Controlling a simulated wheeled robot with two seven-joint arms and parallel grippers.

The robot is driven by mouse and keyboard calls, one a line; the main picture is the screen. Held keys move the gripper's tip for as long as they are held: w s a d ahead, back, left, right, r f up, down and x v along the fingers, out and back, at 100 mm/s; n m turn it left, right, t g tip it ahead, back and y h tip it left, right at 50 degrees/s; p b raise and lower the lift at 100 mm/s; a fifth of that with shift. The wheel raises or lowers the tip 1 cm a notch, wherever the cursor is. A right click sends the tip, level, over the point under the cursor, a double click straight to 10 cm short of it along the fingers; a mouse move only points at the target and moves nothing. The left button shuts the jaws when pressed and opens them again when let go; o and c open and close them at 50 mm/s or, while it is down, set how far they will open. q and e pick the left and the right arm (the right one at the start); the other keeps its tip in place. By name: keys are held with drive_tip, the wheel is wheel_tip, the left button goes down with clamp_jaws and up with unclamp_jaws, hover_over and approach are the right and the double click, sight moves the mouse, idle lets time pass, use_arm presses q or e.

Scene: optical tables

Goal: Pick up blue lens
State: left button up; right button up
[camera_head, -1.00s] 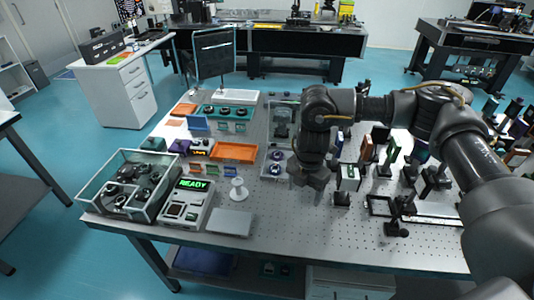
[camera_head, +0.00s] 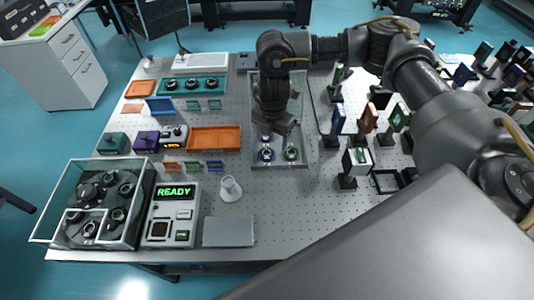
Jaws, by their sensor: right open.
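A small round lens with a blue look (camera_head: 266,154) lies in the front left part of a clear-walled grey tray (camera_head: 303,163) on the optical table. A green-rimmed lens (camera_head: 291,153) lies to its right in the same tray. My right gripper (camera_head: 273,133) is over the tray, pointing down, just behind these lenses. It is open and holds nothing that I can see. A small purple piece shows close by its fingertips, partly hidden. The gripper and wrist hide much of the tray's middle. My left gripper is not in view.
An orange tray (camera_head: 214,139) lies left of the lens tray. A white stand (camera_head: 230,188), a device reading READY (camera_head: 173,201) and a glass box (camera_head: 141,216) stand at front left. Upright optics, including a cube mount (camera_head: 357,160), crowd the right.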

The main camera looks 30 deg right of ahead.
sight(267, 153)
drive_tip(key=f, duration=0.1)
drive_tip(key=w+f, duration=0.1)
drive_tip(key=shift+w+a+f, duration=0.1)
drive_tip(key=shift+f, duration=0.25)
drive_tip(key=shift+w+f, duration=0.5)
drive_tip(key=shift+w, duration=0.2)
drive_tip(key=shift+s+f, duration=0.25)
drive_tip(key=shift+f, duration=0.35)
drive_tip(key=f, duration=0.2)
drive_tip(key=f+p, duration=0.1)
drive_tip(key=shift+w+a+f, duration=0.1)
drive_tip(key=shift+w+f, duration=0.2)
drive_tip(key=shift+f, duration=0.1)
drive_tip(key=shift+s+r, duration=0.1)
drive_tip(key=shift+s, duration=0.1)
drive_tip(key=shift+c, duration=0.5)
drive_tip(key=shift+w, duration=0.1)
drive_tip(key=c, duration=0.7)
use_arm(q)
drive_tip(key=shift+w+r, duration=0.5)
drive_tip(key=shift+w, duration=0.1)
use_arm(e)
drive_tip(key=shift+c, duration=1.4)
